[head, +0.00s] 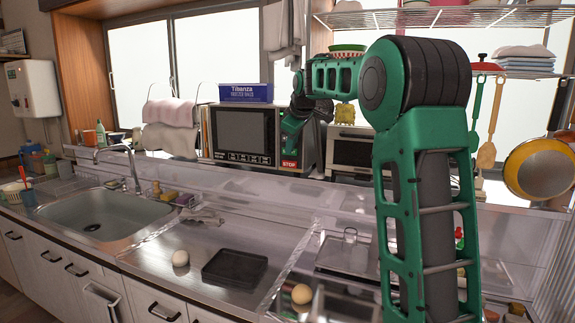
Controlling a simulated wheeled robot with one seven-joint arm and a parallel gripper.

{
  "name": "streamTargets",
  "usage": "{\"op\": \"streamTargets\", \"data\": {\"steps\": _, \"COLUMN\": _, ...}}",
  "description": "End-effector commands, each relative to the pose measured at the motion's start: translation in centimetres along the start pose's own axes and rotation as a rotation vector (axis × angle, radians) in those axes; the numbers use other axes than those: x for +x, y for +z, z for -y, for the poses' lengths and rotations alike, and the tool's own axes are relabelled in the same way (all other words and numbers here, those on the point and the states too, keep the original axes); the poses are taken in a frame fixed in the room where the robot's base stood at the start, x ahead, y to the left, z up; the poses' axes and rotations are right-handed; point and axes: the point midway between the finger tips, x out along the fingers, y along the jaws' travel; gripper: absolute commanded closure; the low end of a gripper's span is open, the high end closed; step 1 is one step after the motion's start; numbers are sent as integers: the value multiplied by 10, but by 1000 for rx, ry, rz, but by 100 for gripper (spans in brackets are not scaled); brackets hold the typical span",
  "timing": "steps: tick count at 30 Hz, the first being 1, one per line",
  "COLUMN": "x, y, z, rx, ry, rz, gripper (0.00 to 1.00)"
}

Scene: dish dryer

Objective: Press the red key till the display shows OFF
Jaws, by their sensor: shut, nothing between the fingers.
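The dark countertop appliance (212,136) stands on the back ledge, with a large dark front panel (241,133) and a row of small pale marks below it. The red key (289,164), lettered STOP, is at the lower right of its front. My gripper (284,151) is at the right part of the front, just above the red key. Its fingers are small and partly hidden by the green hand; they look shut and empty. I cannot tell whether they touch the appliance. No readable display text shows.
A blue box (246,92) lies on top of the appliance. A toaster oven (350,146) stands to its right. A sink (92,216), a white egg-like object (180,258) and a black tray (235,268) are in front. My arm blocks the right side.

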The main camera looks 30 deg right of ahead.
Motion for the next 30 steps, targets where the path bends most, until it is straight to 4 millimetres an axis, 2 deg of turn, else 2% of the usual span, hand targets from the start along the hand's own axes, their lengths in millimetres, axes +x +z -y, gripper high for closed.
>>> {"op": "streamTargets", "data": {"steps": 7, "x": 2, "y": 1, "z": 0, "rx": 2, "ry": -1, "rz": 2, "gripper": 100}}
{"op": "streamTargets", "data": {"steps": 11, "x": 14, "y": 1, "z": 1, "rx": 2, "ry": -2, "rz": 3, "gripper": 100}}
{"op": "streamTargets", "data": {"steps": 26, "x": 104, "y": 2, "z": 1, "rx": 3, "ry": -3, "rz": 4, "gripper": 100}}
{"op": "streamTargets", "data": {"steps": 30, "x": 111, "y": 1, "z": -19, "rx": 4, "ry": 1, "rz": 1, "gripper": 100}}
